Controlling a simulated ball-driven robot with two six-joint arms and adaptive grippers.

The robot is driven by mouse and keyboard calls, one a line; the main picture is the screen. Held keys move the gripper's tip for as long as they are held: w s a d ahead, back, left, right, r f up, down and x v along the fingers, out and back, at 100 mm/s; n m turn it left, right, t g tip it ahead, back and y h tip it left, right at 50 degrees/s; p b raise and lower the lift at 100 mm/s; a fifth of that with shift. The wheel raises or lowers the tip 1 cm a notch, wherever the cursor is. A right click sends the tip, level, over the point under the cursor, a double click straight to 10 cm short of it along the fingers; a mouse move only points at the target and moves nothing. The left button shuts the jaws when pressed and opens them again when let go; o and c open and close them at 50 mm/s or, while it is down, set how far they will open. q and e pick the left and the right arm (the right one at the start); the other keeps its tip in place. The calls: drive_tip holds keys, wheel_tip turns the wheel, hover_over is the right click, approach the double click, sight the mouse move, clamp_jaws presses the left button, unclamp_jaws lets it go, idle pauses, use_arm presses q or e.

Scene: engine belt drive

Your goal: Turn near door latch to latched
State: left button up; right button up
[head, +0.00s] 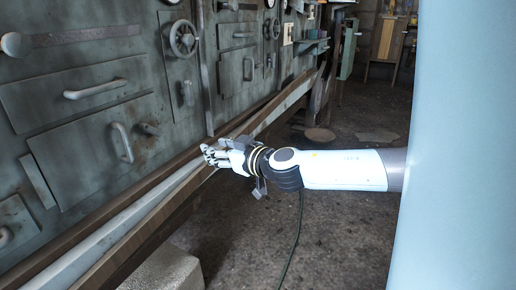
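A grey-green metal wall with doors and hatches fills the left side of the head view. The near door (88,150) has a vertical bar handle (122,142). A small latch-like knob (149,129) sits just right of that handle; I cannot tell how far it is turned. My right gripper (213,153) reaches in from the right, its pale fingers pointing left and seeming spread. It looks empty, in front of the rail and right of the latch, apart from it. My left gripper is not in view.
A long rail (150,200) runs along the foot of the wall. A handwheel (183,39), a horizontal handle (96,89) and a lever (70,38) stick out from the wall. A pale block (165,270) lies below. The dark floor (330,235) is mostly clear.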

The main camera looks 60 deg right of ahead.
use_arm(q)
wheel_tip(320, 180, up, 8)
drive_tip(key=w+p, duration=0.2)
drive_tip(key=p, duration=0.4)
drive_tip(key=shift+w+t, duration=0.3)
use_arm(e)
drive_tip(key=s+a+f+m+g+h, duration=0.1)
drive_tip(key=s+f+m+g, duration=0.4)
drive_tip(key=s+f, duration=0.6)
drive_tip(key=shift+s+f+g+h, duration=0.3)
drive_tip(key=shift+s+f, duration=0.05)
drive_tip(key=shift+f, duration=1.15)
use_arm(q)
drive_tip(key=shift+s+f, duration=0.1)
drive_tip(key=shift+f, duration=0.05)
use_arm(e)
drive_tip(key=shift+a, duration=0.1)
